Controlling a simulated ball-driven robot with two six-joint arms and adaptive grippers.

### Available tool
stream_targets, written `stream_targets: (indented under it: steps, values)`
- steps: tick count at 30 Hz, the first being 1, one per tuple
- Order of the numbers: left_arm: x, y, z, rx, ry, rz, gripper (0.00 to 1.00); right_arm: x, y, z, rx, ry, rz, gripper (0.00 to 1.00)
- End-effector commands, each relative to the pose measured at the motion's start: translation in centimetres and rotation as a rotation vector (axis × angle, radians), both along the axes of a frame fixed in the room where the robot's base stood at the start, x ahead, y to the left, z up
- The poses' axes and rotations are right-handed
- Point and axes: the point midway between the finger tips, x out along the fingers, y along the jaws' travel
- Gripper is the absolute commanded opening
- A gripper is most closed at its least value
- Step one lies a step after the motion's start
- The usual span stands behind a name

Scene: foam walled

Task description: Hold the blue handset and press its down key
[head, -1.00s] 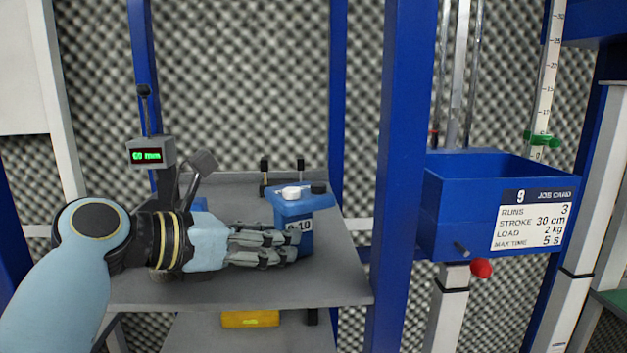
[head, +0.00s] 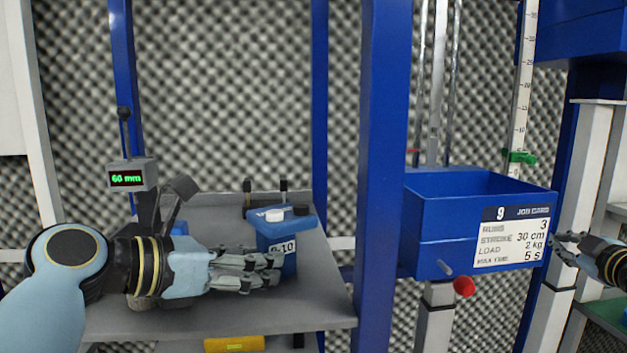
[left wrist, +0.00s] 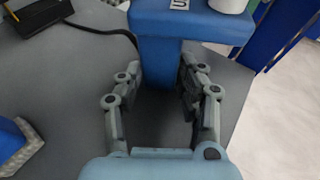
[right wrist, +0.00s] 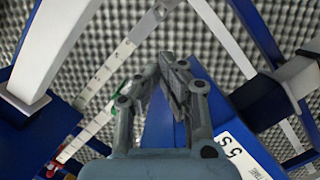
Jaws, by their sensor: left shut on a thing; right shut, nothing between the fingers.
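The blue handset (head: 277,245) stands upright on the grey shelf, with a 0-10 label on its front. Its wider top carries a white key (head: 275,214) and a dark key (head: 301,208). My left gripper (head: 278,270) is shut on the handset's lower body. In the left wrist view the fingers (left wrist: 160,82) flank the handset's stem (left wrist: 160,60), and a letter like U lies beside the white key (left wrist: 228,4). The dark key is outside that view. My right gripper (head: 557,243) is shut and empty at the right, beside the job card, far from the handset.
A blue post (head: 382,180) and a blue bin (head: 425,238) with a job card (head: 512,238) lie between my right gripper and the handset. A red knob (head: 464,286) sticks out below the bin. A display (head: 132,176) reads 60 mm.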

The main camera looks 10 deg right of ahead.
Motion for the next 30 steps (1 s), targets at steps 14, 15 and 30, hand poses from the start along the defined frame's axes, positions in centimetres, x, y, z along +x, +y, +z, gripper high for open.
stream_targets:
  steps: [14, 15, 30]
  values:
    - [0.0, 0.0, -0.1, 0.001, 0.002, 0.000, 0.19, 11.6, 5.9, 32.9, 0.629, -0.384, 0.108, 0.00]
    - [0.0, 0.0, -0.1, 0.001, 0.002, -0.001, 0.19, 12.2, 7.7, 32.6, 0.687, -0.328, 0.138, 0.00]
    - [0.0, 0.0, -0.1, 0.001, 0.002, -0.001, 0.19, 0.4, 37.8, 23.0, 0.743, 0.556, 1.095, 0.00]
